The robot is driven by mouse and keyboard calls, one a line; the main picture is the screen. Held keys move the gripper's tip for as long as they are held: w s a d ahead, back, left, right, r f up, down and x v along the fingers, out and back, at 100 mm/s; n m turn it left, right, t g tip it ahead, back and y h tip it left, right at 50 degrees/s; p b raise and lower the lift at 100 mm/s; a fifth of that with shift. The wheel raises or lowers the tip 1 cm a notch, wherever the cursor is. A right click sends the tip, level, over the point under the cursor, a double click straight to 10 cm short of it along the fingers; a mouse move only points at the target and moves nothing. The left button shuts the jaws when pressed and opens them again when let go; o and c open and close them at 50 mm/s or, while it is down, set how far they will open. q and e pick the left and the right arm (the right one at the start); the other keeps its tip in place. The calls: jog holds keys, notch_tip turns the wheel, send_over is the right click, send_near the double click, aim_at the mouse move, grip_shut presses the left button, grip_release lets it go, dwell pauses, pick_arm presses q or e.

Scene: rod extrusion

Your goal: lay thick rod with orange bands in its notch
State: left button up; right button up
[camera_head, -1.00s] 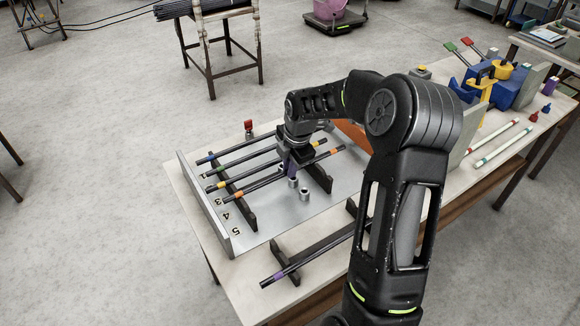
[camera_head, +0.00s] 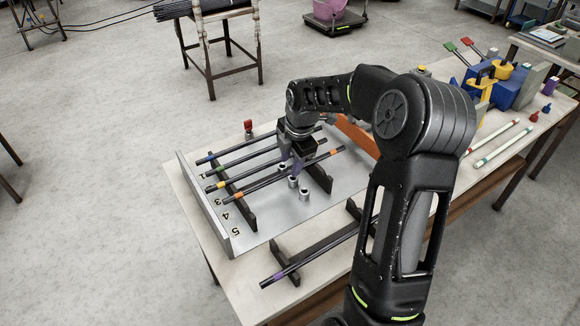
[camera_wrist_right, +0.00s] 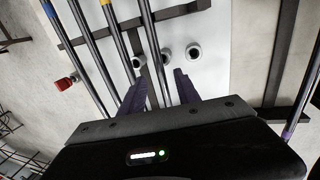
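The thick dark rod with orange bands (camera_head: 262,184) lies across both dark notched rails (camera_head: 246,216) on the grey plate, nearest the front of a row of banded rods. Whether it is fully seated in a notch is too small to tell. My right gripper (camera_head: 291,167) is just above its middle. In the right wrist view the purple-grey fingers (camera_wrist_right: 160,92) are apart, with a dark rod (camera_wrist_right: 153,50) running between them; its bands are outside that view. My left gripper is in neither view.
Rods with blue (camera_head: 203,160) and yellow (camera_head: 216,187) bands lie beside it. Short metal cylinders (camera_head: 304,194) stand on the plate. A purple-banded rod (camera_head: 279,275) rests on a front rack. Red- and green-banded pale rods (camera_head: 497,147) lie at right. An orange panel stands behind my arm.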

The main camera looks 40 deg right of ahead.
jog(key=v, duration=0.5)
dwell(1.0)
